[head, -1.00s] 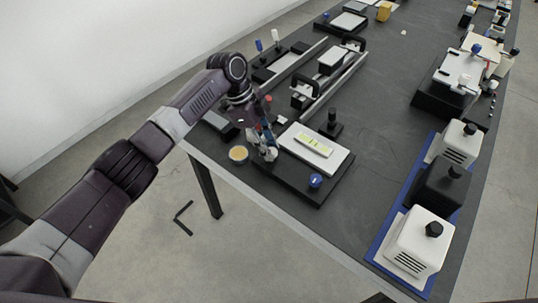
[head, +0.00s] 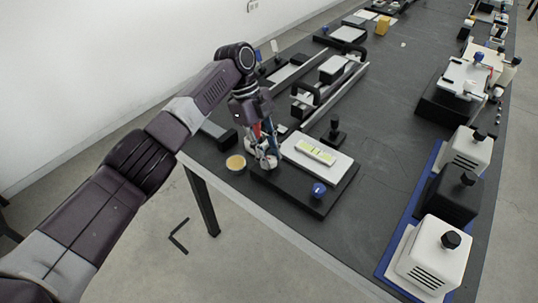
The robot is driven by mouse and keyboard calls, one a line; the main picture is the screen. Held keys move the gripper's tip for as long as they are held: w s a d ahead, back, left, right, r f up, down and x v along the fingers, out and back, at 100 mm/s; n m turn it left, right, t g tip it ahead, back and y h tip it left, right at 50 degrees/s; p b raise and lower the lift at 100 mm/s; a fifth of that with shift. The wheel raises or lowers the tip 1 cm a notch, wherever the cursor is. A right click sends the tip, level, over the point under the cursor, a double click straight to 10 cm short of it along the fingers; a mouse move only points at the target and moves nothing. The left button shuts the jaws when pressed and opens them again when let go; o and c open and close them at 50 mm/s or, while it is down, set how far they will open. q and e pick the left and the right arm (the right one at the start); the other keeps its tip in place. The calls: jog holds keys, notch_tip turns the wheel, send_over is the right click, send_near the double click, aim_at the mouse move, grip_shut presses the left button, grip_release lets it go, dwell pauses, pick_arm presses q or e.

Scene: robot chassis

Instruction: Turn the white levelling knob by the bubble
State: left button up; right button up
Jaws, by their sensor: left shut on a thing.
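A black levelling base (head: 318,208) with a white plate (head: 335,167) lies near the table's left edge. A yellow-green bubble level (head: 316,152) sits on the plate. A blue knob (head: 318,190) stands at the base's front corner. My left gripper (head: 266,161) points down at the base's left corner, beside the plate. It is shut on the white levelling knob (head: 268,163), which is mostly hidden between the fingers. My right gripper is out of view.
A black knobbed post (head: 334,133) and a rail device (head: 335,85) are behind the plate. White and black boxes stand on a blue mat (head: 387,262) at the right. The table's middle is clear.

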pick_arm(q)
jog(key=o, duration=1.2)
jog(key=shift+c, duration=0.2)
jog(key=shift+r, duration=0.1)
jog(key=v, duration=1.1)
jog(key=shift+a+r, duration=0.15)
jog(key=shift+r, duration=0.2)
jog(key=shift+f, duration=0.1)
